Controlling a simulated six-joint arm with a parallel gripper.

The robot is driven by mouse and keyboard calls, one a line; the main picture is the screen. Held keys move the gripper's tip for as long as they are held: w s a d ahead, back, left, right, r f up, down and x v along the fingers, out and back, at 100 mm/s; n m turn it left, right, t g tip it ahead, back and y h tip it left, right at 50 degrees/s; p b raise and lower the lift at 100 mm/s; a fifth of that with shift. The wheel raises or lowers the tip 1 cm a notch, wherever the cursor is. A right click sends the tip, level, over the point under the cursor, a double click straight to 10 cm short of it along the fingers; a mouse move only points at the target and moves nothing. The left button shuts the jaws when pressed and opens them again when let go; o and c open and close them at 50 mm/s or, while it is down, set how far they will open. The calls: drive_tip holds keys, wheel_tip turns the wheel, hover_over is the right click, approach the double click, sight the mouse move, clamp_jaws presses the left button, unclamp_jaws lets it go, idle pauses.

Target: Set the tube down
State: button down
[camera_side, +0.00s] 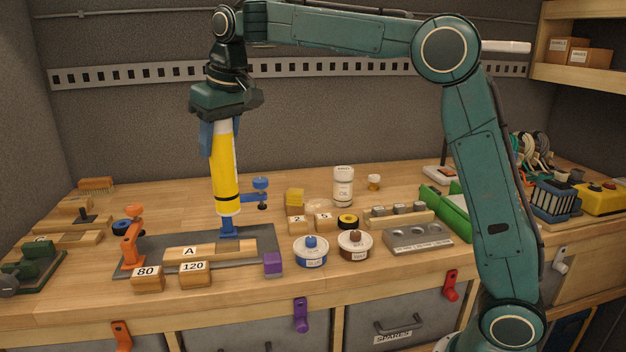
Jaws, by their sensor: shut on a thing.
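The tube (224,175) is yellow, with a white upper end, a dark band low down and a pale lower end. It hangs nearly upright, slightly tilted, in my gripper (221,138). The blue fingers are shut on its upper end. Its lower end is just above or in front of a blue clamp part (229,229) on the dark base plate (265,238). I cannot tell whether the two touch.
Wooden block A (205,251), blocks 80 (147,279) and 120 (194,274), and two round tins (311,251) lie in front. Bare bench shows behind, left of the tube.

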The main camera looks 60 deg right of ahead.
sight(234, 181)
wheel_tip(234, 181, down, 17)
drive_tip(key=shift+r, duration=0.2)
idle(0.7)
drive_tip(key=shift+f, duration=0.15)
drive_tip(key=c, duration=0.8)
unclamp_jaws()
drive_tip(key=shift+o, duration=0.2)
drive_tip(key=v, duration=1.2)
